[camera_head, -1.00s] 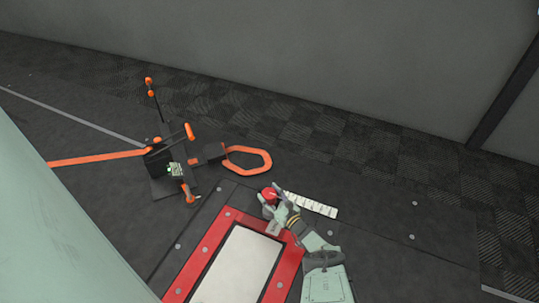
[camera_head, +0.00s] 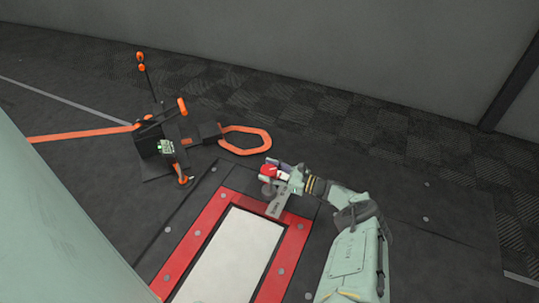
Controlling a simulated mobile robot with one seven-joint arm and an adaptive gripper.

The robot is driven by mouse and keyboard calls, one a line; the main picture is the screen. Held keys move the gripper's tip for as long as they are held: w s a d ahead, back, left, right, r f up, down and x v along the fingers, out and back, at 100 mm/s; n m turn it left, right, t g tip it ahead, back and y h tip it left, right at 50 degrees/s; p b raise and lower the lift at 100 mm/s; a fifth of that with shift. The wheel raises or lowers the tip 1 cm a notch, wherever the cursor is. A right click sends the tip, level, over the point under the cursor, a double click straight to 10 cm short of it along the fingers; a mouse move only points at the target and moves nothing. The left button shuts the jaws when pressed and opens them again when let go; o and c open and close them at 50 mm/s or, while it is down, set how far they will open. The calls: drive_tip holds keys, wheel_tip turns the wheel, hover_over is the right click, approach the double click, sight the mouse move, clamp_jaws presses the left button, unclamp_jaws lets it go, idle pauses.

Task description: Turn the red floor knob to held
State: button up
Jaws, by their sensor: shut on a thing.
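The red floor knob (camera_head: 267,170) sits on the dark floor plate, just beyond the far end of the red frame. My gripper (camera_head: 276,173) is at the knob from the right, with its fingers shut around it. The fingers and wrist cover part of the knob, so its exact setting is hard to tell. A small grey plate with lettering (camera_head: 277,206) shows just below the gripper; the text is too small to read.
A red frame (camera_head: 203,227) surrounds a pale panel (camera_head: 232,258) in front of the knob. A black stand with orange parts (camera_head: 152,140) and an orange loop (camera_head: 262,149) are to the left. A grey wall (camera_head: 330,50) is behind.

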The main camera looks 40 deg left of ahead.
drive_tip(key=shift+r, duration=0.1)
drive_tip(key=o, duration=1.2)
drive_tip(key=shift+c, duration=0.2)
drive_tip(key=v, duration=1.2)
